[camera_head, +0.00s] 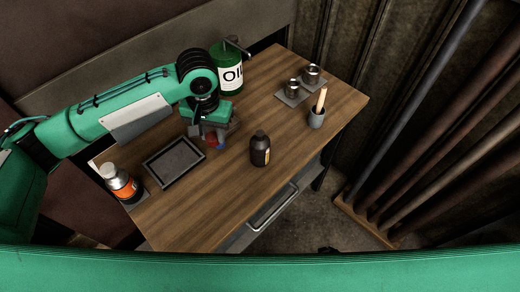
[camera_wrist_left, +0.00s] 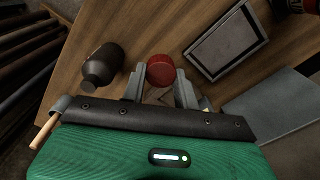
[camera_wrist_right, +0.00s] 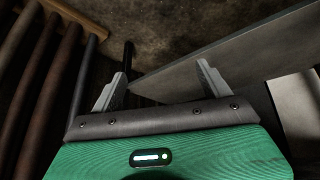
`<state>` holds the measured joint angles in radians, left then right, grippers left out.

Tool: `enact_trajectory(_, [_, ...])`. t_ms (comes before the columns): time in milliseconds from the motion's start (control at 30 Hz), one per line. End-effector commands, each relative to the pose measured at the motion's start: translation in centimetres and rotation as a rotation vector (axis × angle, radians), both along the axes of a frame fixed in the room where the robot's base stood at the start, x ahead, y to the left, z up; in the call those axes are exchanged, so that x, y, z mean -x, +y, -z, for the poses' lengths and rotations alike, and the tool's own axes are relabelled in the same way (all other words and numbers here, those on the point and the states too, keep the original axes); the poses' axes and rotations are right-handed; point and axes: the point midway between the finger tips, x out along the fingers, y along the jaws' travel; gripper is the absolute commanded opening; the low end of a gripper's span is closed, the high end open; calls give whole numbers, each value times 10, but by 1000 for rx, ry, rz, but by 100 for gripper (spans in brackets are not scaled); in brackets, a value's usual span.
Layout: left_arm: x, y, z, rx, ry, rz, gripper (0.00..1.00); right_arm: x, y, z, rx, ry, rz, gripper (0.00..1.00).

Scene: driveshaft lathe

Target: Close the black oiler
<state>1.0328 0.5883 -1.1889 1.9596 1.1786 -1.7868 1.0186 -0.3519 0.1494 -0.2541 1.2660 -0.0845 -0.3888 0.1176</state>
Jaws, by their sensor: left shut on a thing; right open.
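The black oiler (camera_head: 260,152) is a dark bottle with a small label, upright on the wooden table. It also shows in the left wrist view (camera_wrist_left: 105,64), left of my left gripper. Whether its dark top is open is unclear. My left gripper (camera_wrist_left: 160,78) is shut on a round red cap (camera_wrist_left: 161,70), held between its fingertips. In the head view my left gripper (camera_head: 212,137) is left of the oiler and apart from it, mostly hiding the cap. My right gripper (camera_wrist_right: 163,77) is open and empty, beside a grey panel, and outside the head view.
A green oil can (camera_head: 228,80) stands behind my left gripper. Metal cups (camera_head: 292,89) and a holder with a wooden handle (camera_head: 317,117) stand right. Table around the oiler is clear.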

Motion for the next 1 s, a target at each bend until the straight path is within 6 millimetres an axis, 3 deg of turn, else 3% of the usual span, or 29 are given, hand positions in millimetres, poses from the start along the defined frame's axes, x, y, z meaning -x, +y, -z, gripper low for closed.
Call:
enact_trajectory(100, [-10, -24, -9, 1, -4, 54, 9, -40, 13, -56, -20, -100, -10, 79])
enact_trajectory(300, [-22, -59, -21, 0, -3, 141, 9, -87, 34, -153, -57, -254, -20, 79])
enact_trajectory(633, [-37, -107, -40, 0, -3, 261, 9, -128, 71, -311, -161, -541, -64, 79])
enact_trajectory(800, [-40, -117, -44, 0, 0, 287, 9, -140, 101, -349, -267, -724, -152, 79])
enact_trajectory(1000, [-41, -121, -45, 0, -1, 297, 9, -139, 131, -363, -394, -872, -277, 79])
